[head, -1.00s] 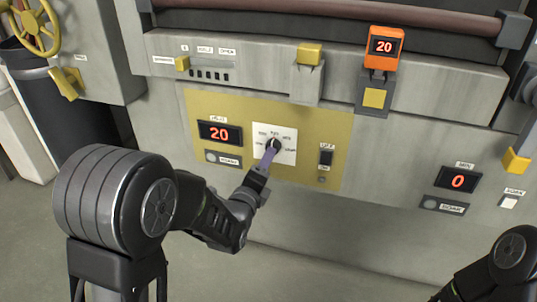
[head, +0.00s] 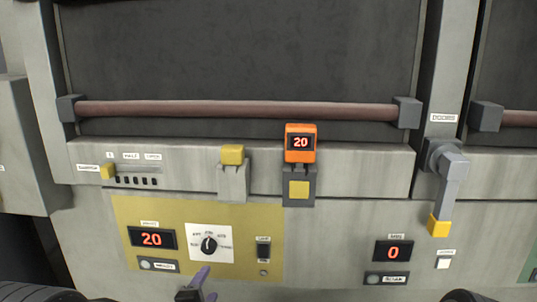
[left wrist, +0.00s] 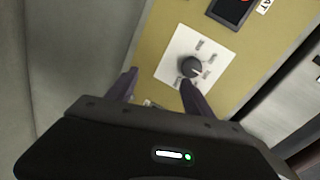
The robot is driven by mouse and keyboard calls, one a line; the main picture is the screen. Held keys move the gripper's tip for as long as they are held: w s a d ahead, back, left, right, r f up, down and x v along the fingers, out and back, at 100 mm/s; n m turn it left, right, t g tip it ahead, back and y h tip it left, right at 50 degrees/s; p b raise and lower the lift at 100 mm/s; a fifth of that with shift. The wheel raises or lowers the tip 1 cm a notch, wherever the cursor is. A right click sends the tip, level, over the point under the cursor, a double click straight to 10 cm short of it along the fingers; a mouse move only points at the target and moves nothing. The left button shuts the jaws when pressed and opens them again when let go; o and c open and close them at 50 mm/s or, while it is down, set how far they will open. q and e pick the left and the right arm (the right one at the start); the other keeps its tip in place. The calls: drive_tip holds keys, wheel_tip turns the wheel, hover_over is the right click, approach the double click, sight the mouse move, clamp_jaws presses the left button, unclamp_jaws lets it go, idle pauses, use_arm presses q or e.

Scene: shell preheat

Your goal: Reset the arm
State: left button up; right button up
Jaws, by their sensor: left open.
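My left gripper (head: 203,286) shows at the bottom of the head view, just below the black rotary knob (head: 209,244) on its white dial plate (head: 226,236). In the left wrist view the gripper's two dark purple fingers (left wrist: 158,90) are spread apart with nothing between them. The knob (left wrist: 192,67) is close ahead of the right finger there; whether that finger touches it is unclear.
The yellow panel (head: 190,210) carries a red display (head: 152,238) reading 20 and a small black switch (head: 264,248). Above it are an orange display unit (head: 300,143) reading 20 and a long brown bar (head: 240,110). A grey lever with a yellow end (head: 439,225) sticks out at the right.

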use_arm(q)
drive_tip(key=s+d+f+n+g, duration=0.35)
drive_tip(key=s+f+n, duration=0.3)
drive_tip(key=f, duration=0.45)
drive_tip(key=s+d+f+n+g, duration=0.2)
drive_tip(key=s+f+n+g, duration=0.4)
drive_tip(key=f, duration=0.5)
drive_tip(key=s+d+f+n+g+h, duration=0.1)
drive_tip(key=s+d+f+n+g, duration=0.15)
drive_tip(key=s+f, duration=0.55)
drive_tip(key=s+d+f+n+g+h, duration=0.1)
drive_tip(key=s+f+n+g+h, duration=0.15)
drive_tip(key=s, duration=0.85)
wheel_tip(320, 180, up, 24)
drive_tip(key=p, duration=2.4)
drive_tip(key=shift+s+f+n+y, duration=0.2)
drive_tip(key=shift+s+n+y, duration=0.15)
